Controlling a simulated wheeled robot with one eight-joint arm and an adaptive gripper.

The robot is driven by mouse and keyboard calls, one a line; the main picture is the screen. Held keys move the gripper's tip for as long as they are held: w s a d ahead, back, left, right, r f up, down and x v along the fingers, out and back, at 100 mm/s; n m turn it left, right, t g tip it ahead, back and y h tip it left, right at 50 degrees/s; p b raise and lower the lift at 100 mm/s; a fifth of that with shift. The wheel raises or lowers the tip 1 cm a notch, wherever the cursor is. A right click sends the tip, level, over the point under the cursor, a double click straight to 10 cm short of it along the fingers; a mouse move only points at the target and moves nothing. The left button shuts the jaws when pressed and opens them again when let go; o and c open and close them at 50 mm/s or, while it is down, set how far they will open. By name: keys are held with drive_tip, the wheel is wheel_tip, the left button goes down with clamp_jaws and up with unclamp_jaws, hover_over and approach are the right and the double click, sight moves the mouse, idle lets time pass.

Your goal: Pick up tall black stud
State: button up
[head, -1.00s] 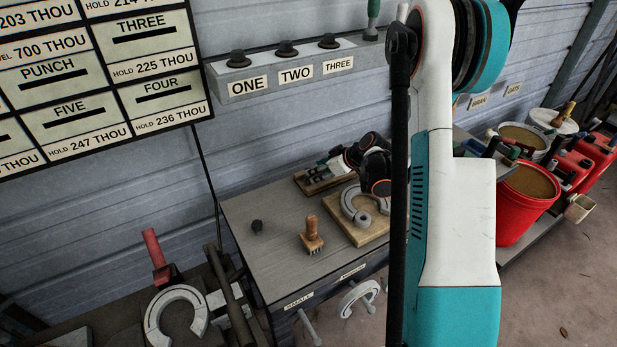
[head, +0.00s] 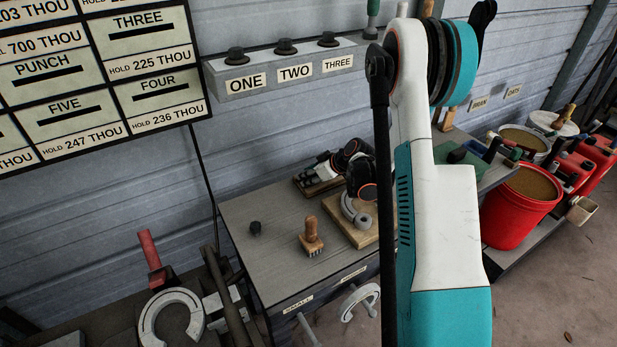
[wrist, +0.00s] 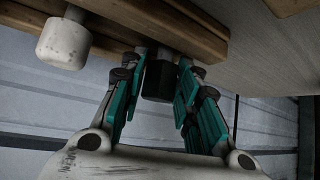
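A black stud (wrist: 158,80) with a paler shank stands in a wooden rack (wrist: 185,35), which fills the top of the wrist view. My gripper (wrist: 160,76) has its teal fingers spread, one on each side of the stud. A narrow gap shows on the stud's left; on its right the finger is very close, and I cannot tell whether it touches. In the head view my gripper (head: 324,164) is over the small wooden rack (head: 318,186) at the back of the bench, and its fingers and wrist hide the stud.
A white cylinder (wrist: 65,42) hangs close to my left finger in the wrist view. On the bench (head: 280,250) are a small black knob (head: 255,228), a wooden-handled brush (head: 311,236) and a board (head: 352,232) with a grey ring piece. The bench's left front is mostly clear.

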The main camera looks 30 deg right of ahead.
clamp_jaws()
drive_tip(key=shift+c, duration=1.3)
unclamp_jaws()
clamp_jaws()
drive_tip(key=shift+r, duration=0.2)
drive_tip(key=shift+r, duration=0.35)
drive_tip(key=shift+r+p, duration=0.6)
drive_tip(key=shift+r+p, duration=1.25)
drive_tip(key=shift+r, duration=1.15)
